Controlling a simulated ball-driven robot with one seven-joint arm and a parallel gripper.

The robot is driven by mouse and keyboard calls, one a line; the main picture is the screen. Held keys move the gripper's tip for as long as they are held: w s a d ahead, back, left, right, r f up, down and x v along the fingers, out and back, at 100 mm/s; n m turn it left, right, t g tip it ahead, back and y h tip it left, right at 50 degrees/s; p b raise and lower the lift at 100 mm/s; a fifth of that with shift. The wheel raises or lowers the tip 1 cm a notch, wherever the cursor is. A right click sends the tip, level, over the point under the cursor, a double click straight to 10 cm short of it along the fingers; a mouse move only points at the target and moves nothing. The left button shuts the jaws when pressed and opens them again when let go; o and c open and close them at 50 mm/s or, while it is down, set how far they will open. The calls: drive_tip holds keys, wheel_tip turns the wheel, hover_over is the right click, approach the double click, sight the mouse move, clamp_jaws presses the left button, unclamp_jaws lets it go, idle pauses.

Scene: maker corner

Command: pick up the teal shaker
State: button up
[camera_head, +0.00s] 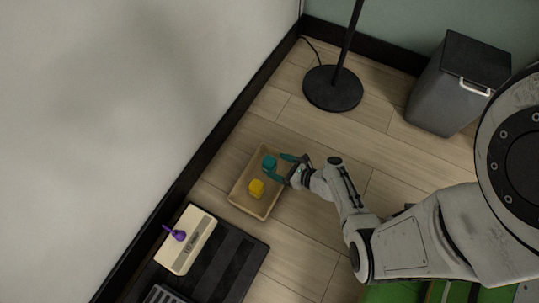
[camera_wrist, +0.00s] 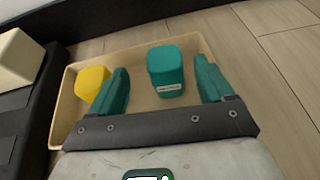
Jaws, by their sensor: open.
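The teal shaker (camera_wrist: 166,69) is a rounded block with a pale label, in the wooden tray (camera_wrist: 139,48). In the head view the shaker (camera_head: 269,162) is near the tray's upper end. My gripper (camera_wrist: 162,82) is open, its teal fingers apart on either side of the shaker in the wrist view. I cannot tell whether either finger touches it. In the head view my gripper (camera_head: 281,168) reaches over the tray (camera_head: 243,183) from the right. A yellow block (camera_wrist: 92,83) lies left of the shaker, partly behind the left finger; it also shows in the head view (camera_head: 256,188).
A cream box (camera_head: 189,247) with a purple object (camera_head: 177,234) stands on a dark mat (camera_head: 238,262) left of the tray. A black lamp base (camera_head: 333,89) and a grey bin (camera_head: 452,88) stand farther back. Wood floor is clear between them and the tray.

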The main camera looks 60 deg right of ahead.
sight(272, 162)
drive_tip(key=b+x, duration=0.1)
drive_tip(key=x, duration=0.1)
drive_tip(key=b+x, duration=0.2)
drive_tip(key=shift+w+d+f, duration=0.15)
drive_tip(key=shift+d+f, duration=0.1)
drive_tip(key=shift+f, duration=0.15)
drive_tip(key=shift+w, duration=0.45)
drive_tip(key=shift+c, duration=0.5)
drive_tip(key=c, duration=1)
